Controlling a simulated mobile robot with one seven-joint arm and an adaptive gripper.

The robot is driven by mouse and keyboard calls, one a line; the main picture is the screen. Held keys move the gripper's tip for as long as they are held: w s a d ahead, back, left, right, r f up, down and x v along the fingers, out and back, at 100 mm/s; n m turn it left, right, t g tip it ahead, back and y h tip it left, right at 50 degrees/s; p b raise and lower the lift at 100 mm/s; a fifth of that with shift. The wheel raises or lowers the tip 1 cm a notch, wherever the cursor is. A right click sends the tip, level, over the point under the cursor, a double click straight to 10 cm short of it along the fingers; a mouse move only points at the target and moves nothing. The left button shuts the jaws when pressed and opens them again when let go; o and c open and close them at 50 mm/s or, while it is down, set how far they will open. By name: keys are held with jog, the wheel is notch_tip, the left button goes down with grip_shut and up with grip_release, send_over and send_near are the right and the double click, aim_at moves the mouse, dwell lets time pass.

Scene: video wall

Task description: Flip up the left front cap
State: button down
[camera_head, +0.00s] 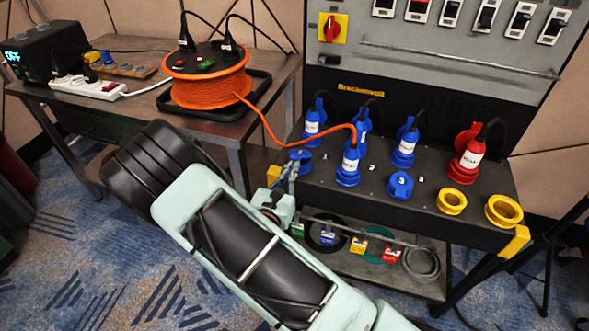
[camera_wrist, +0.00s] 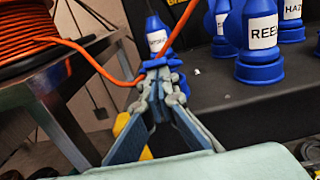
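The left front cap (camera_head: 301,159) is a round blue socket cover at the left end of the panel's front row. It looks closed, though my fingers partly cover it. My gripper (camera_head: 291,170) is at the cap's left front side with its fingertips close to it. In the wrist view my gripper (camera_wrist: 161,82) points at blue parts just beyond the tips; whether it touches the cap is unclear. The fingertips are close together, and I cannot tell whether anything is between them.
The blue REEL plug (camera_head: 348,165), with an orange cable, stands right of the cap. A blue plug (camera_head: 313,121) stands behind it. Another blue cap (camera_head: 399,185) and two yellow sockets (camera_head: 451,201) are further right. An orange cable reel (camera_head: 207,78) sits on the left table.

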aim_at(294, 159)
jog(key=shift+w+d+r+p, duration=0.1)
jog(key=shift+w+r+p, duration=0.15)
jog(key=shift+r+p, duration=0.4)
jog(key=shift+w+d+r+p, duration=0.1)
jog(key=shift+w+r+p, duration=0.1)
jog(key=shift+r+p, duration=0.35)
jog(key=shift+r, duration=0.2)
jog(key=shift+w+r, duration=0.1)
jog(key=shift+w, duration=0.05)
jog(key=shift+w+d+r+p, duration=0.1)
jog(key=shift+w+r+p, duration=0.25)
jog(key=shift+r, duration=0.1)
jog(key=shift+w+d+r+p, duration=0.2)
jog(key=shift+w+r+p, duration=0.3)
jog(key=shift+r, duration=0.1)
jog(key=shift+w+r, duration=0.1)
jog(key=shift+w, duration=0.05)
